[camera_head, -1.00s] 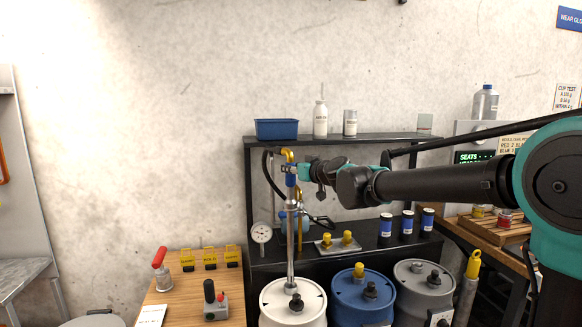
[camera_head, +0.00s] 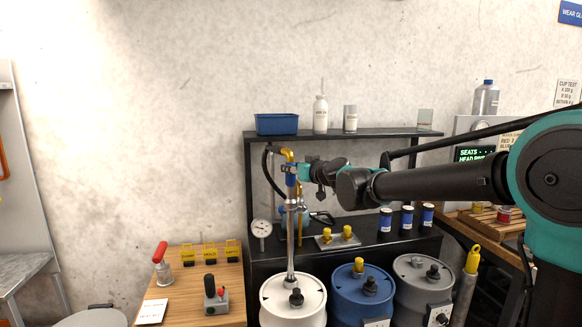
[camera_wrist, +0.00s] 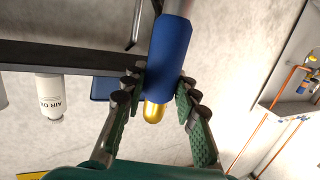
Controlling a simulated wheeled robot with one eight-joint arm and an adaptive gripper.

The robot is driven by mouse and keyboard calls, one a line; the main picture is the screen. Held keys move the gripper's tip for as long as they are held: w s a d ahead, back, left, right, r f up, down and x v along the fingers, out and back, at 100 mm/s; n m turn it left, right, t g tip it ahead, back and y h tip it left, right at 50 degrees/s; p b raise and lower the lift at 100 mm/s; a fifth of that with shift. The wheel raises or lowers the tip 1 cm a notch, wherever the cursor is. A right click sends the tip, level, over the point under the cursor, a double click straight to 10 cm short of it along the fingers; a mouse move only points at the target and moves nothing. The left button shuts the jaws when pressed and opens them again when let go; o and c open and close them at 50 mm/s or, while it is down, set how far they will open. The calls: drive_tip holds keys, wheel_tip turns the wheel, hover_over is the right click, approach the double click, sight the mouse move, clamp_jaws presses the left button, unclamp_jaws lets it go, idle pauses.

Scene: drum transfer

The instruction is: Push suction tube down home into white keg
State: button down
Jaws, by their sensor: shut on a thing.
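The suction tube (camera_head: 291,240) is a long silver tube with a blue sleeve (camera_wrist: 170,55) and a yellow elbow (camera_head: 287,154) at its top. It stands nearly upright over the white keg (camera_head: 293,312). Its lower end meets the keg's lid behind the black knob and is hidden there; how deep it sits cannot be told. My gripper (camera_wrist: 160,95) is shut on the blue sleeve, its green fingers on either side, with a yellow tip (camera_wrist: 154,112) showing between them. In the head view, my gripper (camera_head: 296,171) is high above the keg.
A blue drum (camera_head: 348,305) and a grey drum (camera_head: 408,296) stand right of the keg. A black shelf (camera_head: 380,133) holds a blue bin (camera_head: 277,124) and bottles. A wooden bench (camera_head: 190,312) with a joystick box is left. A black hose (camera_head: 268,165) runs beside the tube.

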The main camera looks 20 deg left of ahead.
sight(292, 247)
drive_tip(key=shift+f, duration=1.5)
drive_tip(key=shift+f, duration=13.3)
drive_tip(key=c, duration=1.1)
unclamp_jaws()
